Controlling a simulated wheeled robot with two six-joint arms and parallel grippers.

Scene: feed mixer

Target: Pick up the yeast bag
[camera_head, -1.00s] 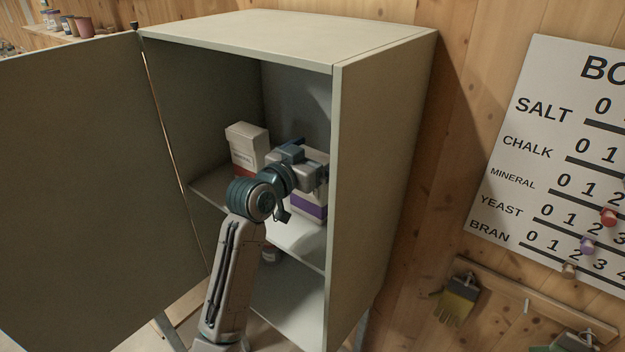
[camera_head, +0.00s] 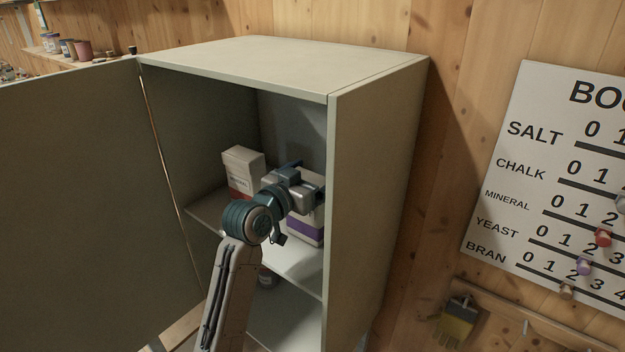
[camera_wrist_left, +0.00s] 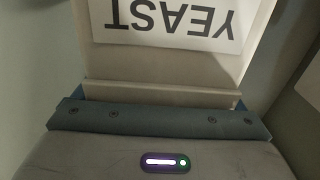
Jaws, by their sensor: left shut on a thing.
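The yeast bag (camera_head: 306,226) is a pale pack with a purple band, inside the open cabinet at the right of the upper shelf. In the left wrist view its white label (camera_wrist_left: 180,22) reads YEAST upside down. My left gripper (camera_head: 298,182) reaches in from the front and is shut on the top of the bag. The gripper and wrist hide part of the bag. In the left wrist view the gripper (camera_wrist_left: 160,118) spans the frame against the pack. I cannot tell whether the bag's base touches the shelf. My right gripper is not in view.
A pale box with a red band (camera_head: 243,172) stands left of the bag on the shelf (camera_head: 300,268). The cabinet's right wall (camera_head: 375,180) is close beside the bag. The door (camera_head: 75,210) stands open at left. A small container (camera_head: 267,278) sits below.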

